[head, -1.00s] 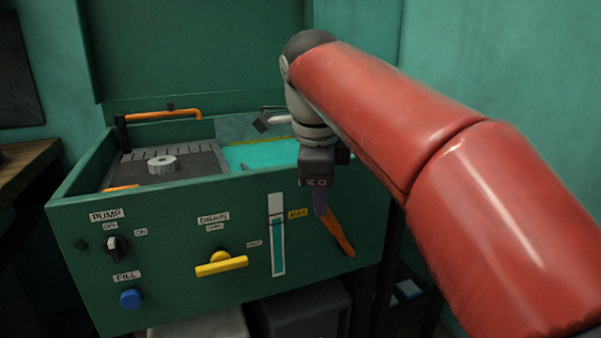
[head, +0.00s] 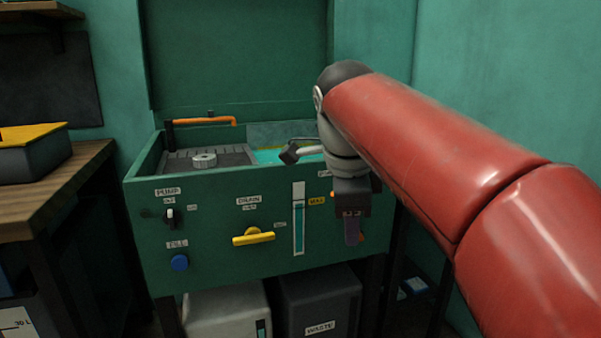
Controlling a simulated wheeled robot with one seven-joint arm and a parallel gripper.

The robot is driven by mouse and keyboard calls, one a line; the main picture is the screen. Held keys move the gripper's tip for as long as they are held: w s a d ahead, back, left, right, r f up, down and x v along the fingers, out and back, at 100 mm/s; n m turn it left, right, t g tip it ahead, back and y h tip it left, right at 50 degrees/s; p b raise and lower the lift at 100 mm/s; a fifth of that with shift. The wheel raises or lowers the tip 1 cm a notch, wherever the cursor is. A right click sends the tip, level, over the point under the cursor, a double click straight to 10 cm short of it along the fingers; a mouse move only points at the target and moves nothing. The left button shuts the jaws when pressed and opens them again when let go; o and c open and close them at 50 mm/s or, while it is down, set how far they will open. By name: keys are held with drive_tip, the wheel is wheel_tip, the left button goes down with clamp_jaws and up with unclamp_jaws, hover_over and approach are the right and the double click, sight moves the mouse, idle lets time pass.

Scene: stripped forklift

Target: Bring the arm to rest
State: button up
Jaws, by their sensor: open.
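My red arm (head: 430,140) reaches in from the right edge of the head view. It bends down at a dark wrist joint near the top middle. My gripper (head: 352,232) hangs downward at its end, in front of the right part of the green wash tank (head: 215,265). It is open, and I see nothing held in it. Its fingers overlap in this view, and I cannot tell whether they touch the tank front. An orange part (head: 361,237) shows just beside the fingers, partly hidden.
The tank front carries a black pump knob (head: 169,217), a blue fill button (head: 180,263), a yellow drain handle (head: 253,237) and a level gauge (head: 298,218). A white bin and a dark waste bin (head: 320,303) stand below. A wooden bench (head: 50,195) is at left.

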drive_tip(key=s+d+f+n+t, duration=0.1)
drive_tip(key=s+d+f+n, duration=0.2)
drive_tip(key=s+f+n, duration=0.5)
drive_tip(key=s+d+f+n+t+y, duration=0.1)
drive_tip(key=s+d+f+n, duration=0.3)
drive_tip(key=s+f+n, duration=0.4)
wheel_tip(320, 180, down, 3)
drive_tip(key=n, duration=0.2)
drive_tip(key=shift+s+d+n, duration=0.3)
drive_tip(key=shift+s+n, duration=0.05)
drive_tip(key=shift+n, duration=0.05)
drive_tip(key=shift+c, duration=0.6)
drive_tip(key=shift+w, duration=0.15)
